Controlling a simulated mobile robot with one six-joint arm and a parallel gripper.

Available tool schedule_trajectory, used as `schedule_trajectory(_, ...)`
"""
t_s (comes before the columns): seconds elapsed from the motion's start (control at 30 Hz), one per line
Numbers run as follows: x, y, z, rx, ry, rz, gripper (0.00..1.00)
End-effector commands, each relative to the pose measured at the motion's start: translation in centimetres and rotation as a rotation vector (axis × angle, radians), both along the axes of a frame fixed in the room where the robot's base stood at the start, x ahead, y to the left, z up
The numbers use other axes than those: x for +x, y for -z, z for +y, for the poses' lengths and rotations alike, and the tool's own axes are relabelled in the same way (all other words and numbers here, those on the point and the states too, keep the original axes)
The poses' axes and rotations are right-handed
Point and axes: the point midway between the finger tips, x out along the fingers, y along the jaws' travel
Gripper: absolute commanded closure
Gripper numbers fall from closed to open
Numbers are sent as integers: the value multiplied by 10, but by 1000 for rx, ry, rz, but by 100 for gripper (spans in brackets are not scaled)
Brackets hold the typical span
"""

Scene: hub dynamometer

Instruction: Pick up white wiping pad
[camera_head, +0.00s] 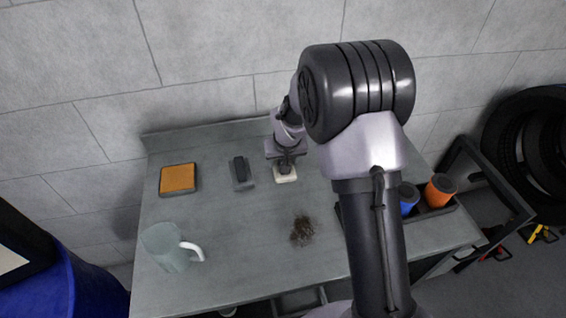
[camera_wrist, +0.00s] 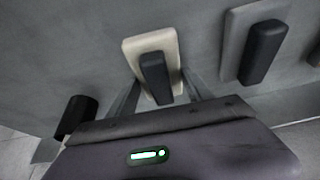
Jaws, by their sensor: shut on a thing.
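The white wiping pad (camera_head: 286,178) is on the grey bench, towards the back, right under my gripper (camera_head: 286,165). In the wrist view the pad (camera_wrist: 136,47) is a cream block with a dark upright grip (camera_wrist: 155,75) on top. My gripper (camera_wrist: 157,90) is shut on this dark grip, with one finger on each side. The pad's lower face is hidden, so I cannot tell if it touches the bench.
A grey block with a dark handle (camera_head: 241,172) lies just left of the pad, and an orange-topped pad (camera_head: 178,179) further left. A clear jug (camera_head: 168,247) stands front left. A dark brown patch of debris (camera_head: 303,231) lies mid-bench. Blue (camera_head: 408,198) and orange (camera_head: 440,190) cups stand right.

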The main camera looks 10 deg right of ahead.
Motion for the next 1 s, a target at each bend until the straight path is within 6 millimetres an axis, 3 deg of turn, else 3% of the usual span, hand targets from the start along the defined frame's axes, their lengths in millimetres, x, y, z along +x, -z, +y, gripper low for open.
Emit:
schedule_trajectory(0.33, 0, -42, 0, 0, 1, -2, 81)
schedule_trajectory(0.57, -48, -42, 28, -1, -4, 1, 81)
schedule_trajectory(0.8, -109, -44, 63, 0, -7, -3, 81)
schedule_trajectory(1.0, -136, -48, 77, 0, -3, 0, 81)
